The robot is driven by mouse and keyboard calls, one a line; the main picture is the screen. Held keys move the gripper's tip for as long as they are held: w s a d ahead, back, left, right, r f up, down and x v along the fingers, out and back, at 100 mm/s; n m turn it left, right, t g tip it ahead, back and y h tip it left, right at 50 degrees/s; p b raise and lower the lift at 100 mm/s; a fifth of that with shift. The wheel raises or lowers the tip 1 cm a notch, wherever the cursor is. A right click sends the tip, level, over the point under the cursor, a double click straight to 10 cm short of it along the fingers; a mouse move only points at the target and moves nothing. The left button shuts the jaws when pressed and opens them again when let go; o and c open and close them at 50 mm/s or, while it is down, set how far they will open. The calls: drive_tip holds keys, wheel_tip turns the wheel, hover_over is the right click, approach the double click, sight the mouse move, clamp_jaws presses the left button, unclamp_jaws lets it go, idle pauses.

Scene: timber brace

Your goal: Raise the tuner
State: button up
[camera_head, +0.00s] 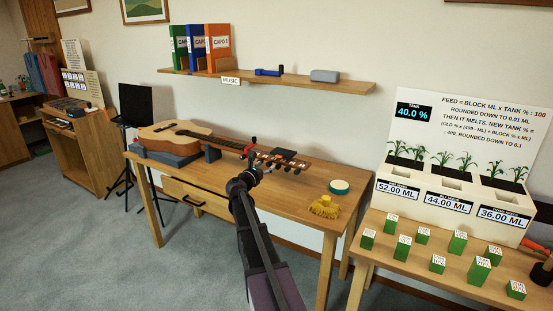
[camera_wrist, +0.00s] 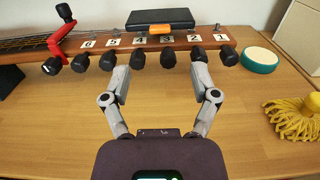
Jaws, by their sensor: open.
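In the head view the black block (camera_head: 286,154) shows above the headstock. Black tuning pegs line the headstock's near edge, with number cards 6 to 1 above them. My gripper (camera_wrist: 161,80) is open and empty, its fingertips close to the near pegs. Whether a finger touches a peg I cannot tell. In the head view my gripper (camera_head: 250,178) is at the headstock's near side.
A red capo (camera_wrist: 62,40) stands on the neck at left. A shelf (camera_head: 290,82) hangs above. The front of the table is clear.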

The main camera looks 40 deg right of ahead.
sight(278, 156)
drive_tip(key=x, duration=0.9)
drive_tip(key=shift+d, duration=0.15)
drive_tip(key=shift+w, duration=0.1)
clamp_jaws()
